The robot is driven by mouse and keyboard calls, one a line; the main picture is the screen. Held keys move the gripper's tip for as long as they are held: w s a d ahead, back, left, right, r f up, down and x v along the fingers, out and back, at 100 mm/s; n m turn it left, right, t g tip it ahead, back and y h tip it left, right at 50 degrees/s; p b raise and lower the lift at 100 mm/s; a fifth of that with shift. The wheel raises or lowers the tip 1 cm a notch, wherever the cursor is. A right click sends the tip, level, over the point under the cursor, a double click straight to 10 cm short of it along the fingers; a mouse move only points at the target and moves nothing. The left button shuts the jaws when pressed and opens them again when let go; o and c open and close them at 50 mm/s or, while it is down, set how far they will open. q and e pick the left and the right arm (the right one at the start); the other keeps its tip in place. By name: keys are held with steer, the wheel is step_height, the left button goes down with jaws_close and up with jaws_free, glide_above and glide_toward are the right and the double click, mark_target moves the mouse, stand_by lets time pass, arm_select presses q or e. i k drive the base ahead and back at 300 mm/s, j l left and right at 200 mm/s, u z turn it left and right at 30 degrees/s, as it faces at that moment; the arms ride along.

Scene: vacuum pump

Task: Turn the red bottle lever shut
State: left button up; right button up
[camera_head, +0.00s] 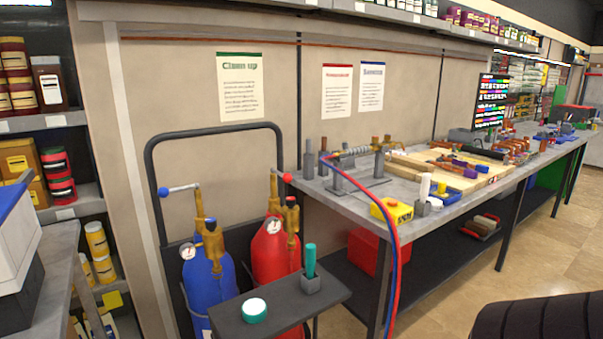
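The red bottle (277,255) stands upright in a dark cart, right of the blue bottle (207,285). It has brass valve fittings (291,215) and a gauge on top. The red bottle lever shows as a red ball (286,178) just right of the top of the tall brass stem. Its rod is too short in this view to tell its direction well. The blue bottle's lever (180,189) points left, with a blue ball at its end. Neither of my grippers is in view.
A dark side table (290,305) with a teal-rimmed jar (254,310) and a green-handled item in a grey holder (311,275) stands in front of the bottles. The cart's black frame (150,160) rises behind. A workbench (350,205) with red and blue hoses (391,255) is right.

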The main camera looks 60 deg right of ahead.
mark_target(286, 178)
steer(key=z, duration=1.35)
